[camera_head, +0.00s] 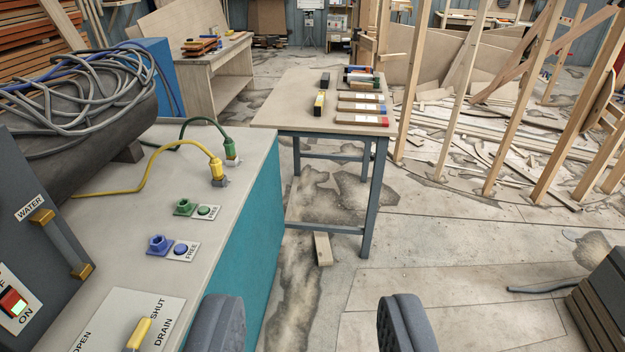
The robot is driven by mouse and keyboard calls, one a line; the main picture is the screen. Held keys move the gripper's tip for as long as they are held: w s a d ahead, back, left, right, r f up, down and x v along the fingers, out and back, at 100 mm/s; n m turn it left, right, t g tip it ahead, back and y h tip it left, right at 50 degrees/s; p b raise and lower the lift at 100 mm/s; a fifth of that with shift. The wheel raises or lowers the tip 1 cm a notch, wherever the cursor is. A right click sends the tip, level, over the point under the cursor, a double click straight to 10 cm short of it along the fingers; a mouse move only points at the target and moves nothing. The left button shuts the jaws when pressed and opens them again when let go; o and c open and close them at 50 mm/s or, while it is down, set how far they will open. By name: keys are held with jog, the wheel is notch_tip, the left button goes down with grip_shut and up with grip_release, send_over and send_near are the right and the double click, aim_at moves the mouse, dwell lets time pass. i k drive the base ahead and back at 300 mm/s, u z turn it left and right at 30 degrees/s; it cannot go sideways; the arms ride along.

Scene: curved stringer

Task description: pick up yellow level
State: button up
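My gripper (310,325) shows as two dark grey padded fingers at the bottom edge, wide apart. It is open with nothing between the fingers, well short of the table.
A dark block (325,80) and several wood-faced items (360,107) share the tabletop. A teal cabinet (235,240) with plugs and cables stands close on the left. Wooden posts (540,100) and scrap boards are at right. Floor between cabinet and right-hand dark stack (600,300) is mostly clear.

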aim_at(322, 96)
jog(key=z, duration=0.15)
jog(key=i, duration=2.55)
jog(key=z, duration=0.4)
jog(key=i, duration=1.3)
jog(key=z, duration=0.15)
